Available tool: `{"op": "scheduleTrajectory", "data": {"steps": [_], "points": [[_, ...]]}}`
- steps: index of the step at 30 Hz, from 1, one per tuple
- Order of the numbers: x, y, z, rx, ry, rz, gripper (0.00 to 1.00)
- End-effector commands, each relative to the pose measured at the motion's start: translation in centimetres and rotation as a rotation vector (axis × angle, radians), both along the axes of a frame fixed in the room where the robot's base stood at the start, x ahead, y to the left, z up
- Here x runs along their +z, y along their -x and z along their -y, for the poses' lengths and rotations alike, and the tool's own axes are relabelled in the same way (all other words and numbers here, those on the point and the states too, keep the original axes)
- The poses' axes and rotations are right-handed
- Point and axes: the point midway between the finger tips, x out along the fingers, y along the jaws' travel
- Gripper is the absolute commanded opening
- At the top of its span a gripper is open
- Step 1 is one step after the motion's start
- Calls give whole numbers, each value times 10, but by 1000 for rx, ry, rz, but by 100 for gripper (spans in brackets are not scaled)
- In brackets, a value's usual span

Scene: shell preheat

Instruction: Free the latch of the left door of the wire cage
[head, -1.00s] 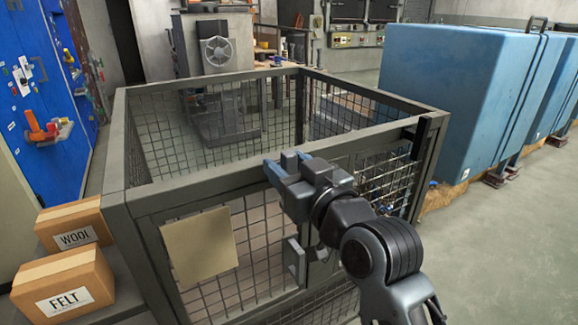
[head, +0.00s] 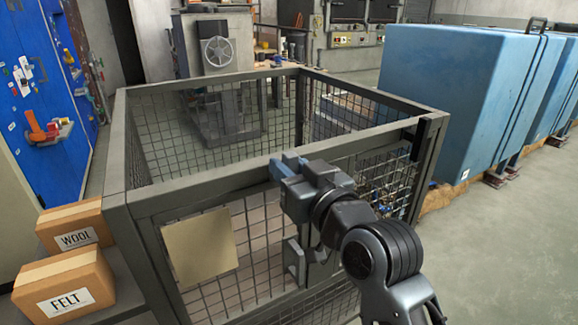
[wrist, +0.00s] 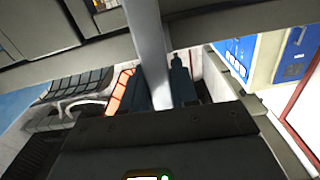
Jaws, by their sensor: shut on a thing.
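The wire cage (head: 180,197) has a dark frame and mesh panels. Its left door carries a blank beige plate (head: 200,248) and a grey handle (head: 294,260). My gripper (head: 283,166) is at the top front rail, above the handle, and hides what is behind it in the head view. In the wrist view my fingers (wrist: 160,92) are closed around a light grey bar (wrist: 150,45), which appears to be the latch. Its lower end is hidden by the gripper body.
Two cardboard boxes, WOOL (head: 78,226) and FELT (head: 65,288), sit at the left. A large blue box-shaped unit (head: 450,95) stands right of the cage. A blue tool board (head: 40,95) hangs at the far left. The floor at the right (head: 510,240) is clear.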

Motion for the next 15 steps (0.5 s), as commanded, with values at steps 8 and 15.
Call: {"op": "scheduleTrajectory", "data": {"steps": [8,15], "points": [[1,-3,4,0,-152,-107,0],[-1,-6,10,-2,-339,-234,0]]}}
